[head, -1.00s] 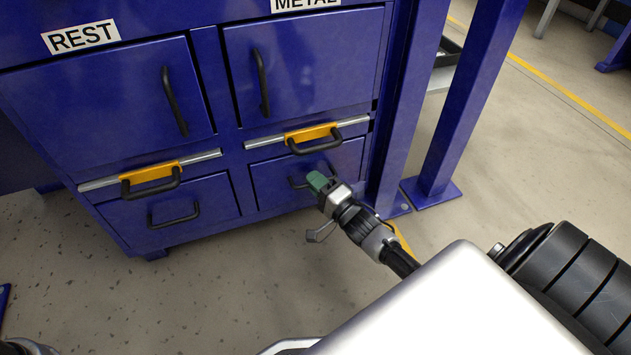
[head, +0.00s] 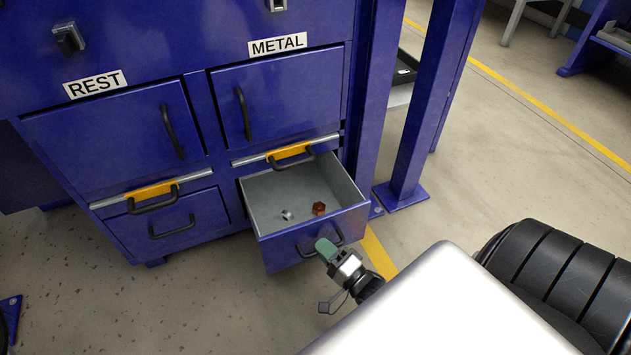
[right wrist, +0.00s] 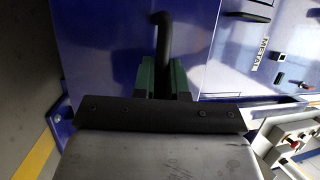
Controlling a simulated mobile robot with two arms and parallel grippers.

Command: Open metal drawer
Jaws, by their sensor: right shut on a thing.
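The metal drawer (head: 284,252) is the blue lower drawer under the METAL label (head: 277,45), and it stands pulled out of the cabinet. Its grey inside shows a small silver nut-like piece (head: 287,215) and a copper-coloured piece (head: 319,208). My right gripper (head: 326,248) is at the drawer's dark front handle (head: 308,250), shut on it. In the right wrist view the green fingers (right wrist: 163,82) stand on both sides of the dark handle bar (right wrist: 163,35). My left gripper is not in view.
The REST drawer (head: 170,225) at left is closed. Orange latches with dark handles (head: 152,190) sit above both lower drawers. A blue post (head: 425,110) stands close to the right of the open drawer. The floor (head: 200,310) in front is clear.

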